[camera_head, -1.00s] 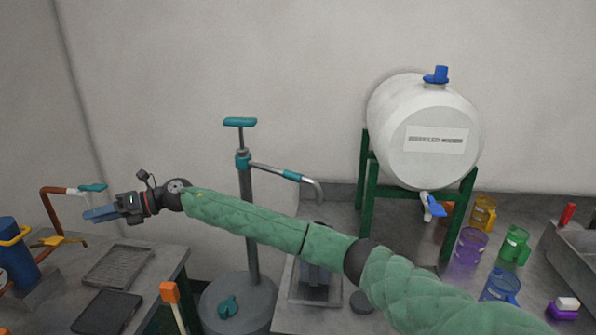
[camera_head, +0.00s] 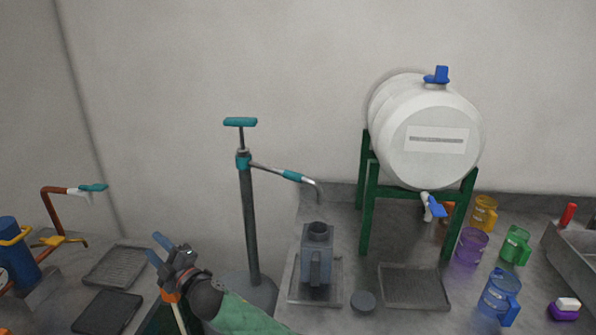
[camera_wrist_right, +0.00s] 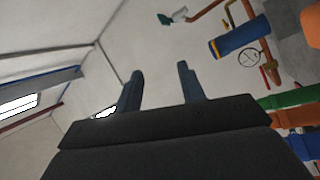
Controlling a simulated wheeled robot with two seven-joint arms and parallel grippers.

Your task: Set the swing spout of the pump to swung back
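The pump (camera_head: 250,225) is a grey upright column with a teal T-handle on top. Its swing spout (camera_head: 275,171) is a thin metal pipe with a teal sleeve. It leaves the teal collar to the right and bends down at its tip, above and close to a grey jug (camera_head: 316,255). My right gripper (camera_head: 157,248) is low and left of the pump, clear of the spout and pointing up-left. Its two blue fingers stand apart with nothing between them, also in the right wrist view (camera_wrist_right: 160,82). My arm hides part of the pump's base. My left gripper is not in view.
A white tank (camera_head: 430,140) on a green stand is at the right, with several coloured mugs beside it. A copper pipe with a teal lever (camera_head: 92,188) and a blue cylinder (camera_head: 15,250) are at the left. The space between pipe and pump column is open above the bench.

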